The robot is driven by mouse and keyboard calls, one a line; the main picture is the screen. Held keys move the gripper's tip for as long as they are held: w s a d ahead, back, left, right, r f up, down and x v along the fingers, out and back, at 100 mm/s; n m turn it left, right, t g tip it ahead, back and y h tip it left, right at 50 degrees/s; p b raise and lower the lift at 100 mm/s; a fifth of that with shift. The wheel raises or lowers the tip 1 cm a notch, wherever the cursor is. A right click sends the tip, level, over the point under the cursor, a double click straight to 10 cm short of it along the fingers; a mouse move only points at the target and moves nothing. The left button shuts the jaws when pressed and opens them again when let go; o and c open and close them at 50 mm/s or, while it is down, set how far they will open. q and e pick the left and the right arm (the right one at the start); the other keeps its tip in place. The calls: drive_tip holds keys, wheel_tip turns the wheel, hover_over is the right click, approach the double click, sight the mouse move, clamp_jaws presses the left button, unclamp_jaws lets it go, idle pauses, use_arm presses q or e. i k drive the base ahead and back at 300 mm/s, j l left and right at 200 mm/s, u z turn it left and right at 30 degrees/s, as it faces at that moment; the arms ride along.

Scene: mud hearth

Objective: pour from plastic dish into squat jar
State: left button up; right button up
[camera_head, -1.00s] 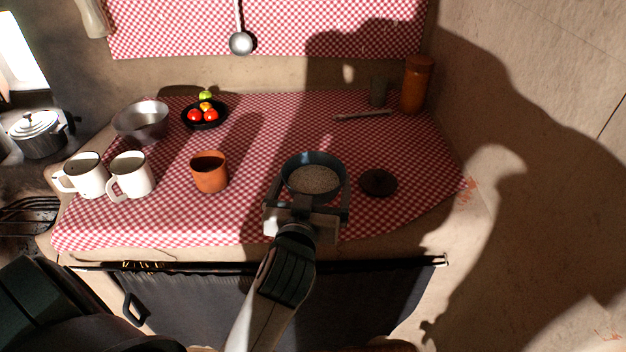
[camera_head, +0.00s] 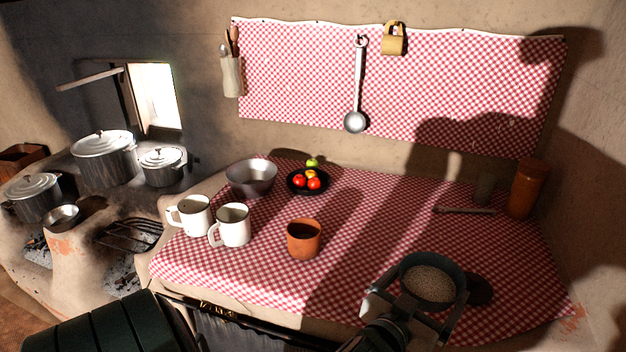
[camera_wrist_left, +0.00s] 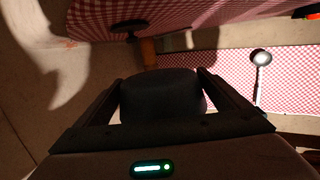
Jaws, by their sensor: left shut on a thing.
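A dark round plastic dish (camera_head: 445,267) full of pale grains (camera_head: 430,284) is held level at the front right of the table in the head view. My left gripper (camera_head: 413,306) is shut on it, with a finger on each side. The dish's dark outer wall (camera_wrist_left: 163,95) shows between the fingers in the left wrist view; its contents are hidden there. The open terracotta pot (camera_head: 303,241), which looks like the squat jar, stands upright to the left of the dish, apart from it. My right gripper is not in view.
Two white mugs (camera_head: 234,226), a metal bowl (camera_head: 251,180) and a black fruit plate (camera_head: 296,187) stand left and behind. A dark disc (camera_head: 481,290) is partly hidden behind the dish. A tall orange container (camera_head: 525,190) stands at the back right. Checked cloth between dish and pot is clear.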

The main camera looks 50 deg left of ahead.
sight(304, 233)
drive_tip(key=k+j+z, duration=0.15)
drive_tip(key=j, duration=0.45)
drive_tip(key=k+j+z, duration=0.15)
drive_tip(key=j, duration=0.4)
drive_tip(key=k+j+z, duration=0.1)
drive_tip(key=k+j, duration=0.25)
drive_tip(key=j, duration=0.2)
drive_tip(key=k+j+z, duration=0.15)
drive_tip(key=k+j, duration=0.15)
drive_tip(key=j, duration=0.2)
drive_tip(key=k+j+z, duration=0.15)
drive_tip(key=k+j, duration=0.15)
drive_tip(key=j, duration=0.2)
drive_tip(key=k+j+z, duration=0.15)
drive_tip(key=k+j, duration=0.15)
drive_tip(key=j, duration=0.15)
